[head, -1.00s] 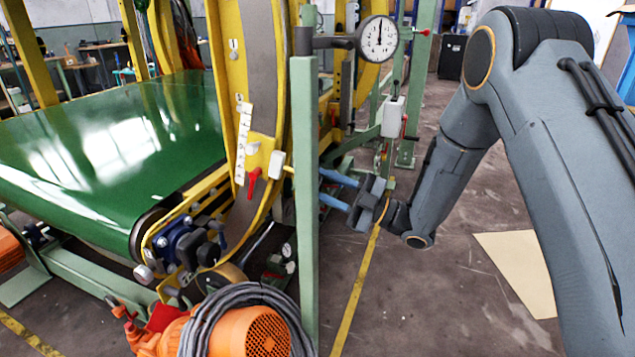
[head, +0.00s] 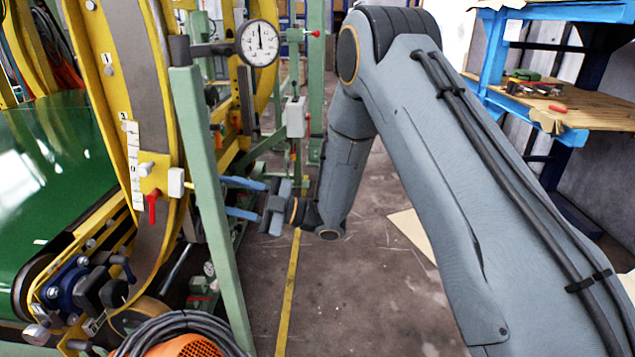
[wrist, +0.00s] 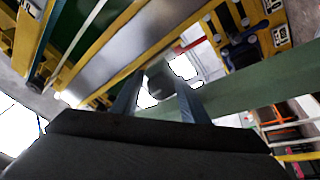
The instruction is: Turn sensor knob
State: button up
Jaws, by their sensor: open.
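My gripper (head: 228,196) is open, its two blue fingers pointing left beside the green post in the head view. In the wrist view the fingers (wrist: 158,92) reach forward, with a dark grey rounded part (wrist: 160,82) seen between their tips. I cannot tell whether they touch it. Left of the post, a white block (head: 176,182) sits on the yellow curved frame. Beside it are a small white knob (head: 146,169) and a red-handled lever (head: 153,205). Which of these is the sensor knob is not clear. The post hides what lies behind it.
The green post (head: 205,200) stands close to my fingertips. A dial gauge (head: 258,43) is mounted above. The green conveyor belt (head: 60,190) is at left, coiled grey cable (head: 180,330) below. Clear floor (head: 340,290) lies in the middle; a blue-framed workbench (head: 560,110) stands at right.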

jog(key=n, duration=0.4)
jog(key=shift+s+a+n+g, duration=0.1)
jog(key=shift+s+n+g, duration=0.05)
jog(key=shift+n+g, duration=0.25)
jog(key=n, duration=0.3)
jog(key=shift+h, duration=0.3)
jog(key=n, duration=0.3)
jog(key=shift+n, duration=0.3)
jog(key=b+v, duration=0.1)
jog(key=v, duration=0.7)
jog(key=w+d+r+m+t+h+p, duration=0.2)
jog(key=w+d+m+t+h+p, duration=0.2)
jog(key=w+d+m+t+h, duration=0.75)
jog(key=s+d+m+g+h+p, duration=0.1)
jog(key=s+d+m+h, duration=0.4)
jog(key=d+m, duration=0.6)
jog(key=shift+s+f+m+g+h+p, duration=0.4)
jog(key=shift+m+h+p, duration=0.25)
jog(key=shift+m+h, duration=0.15)
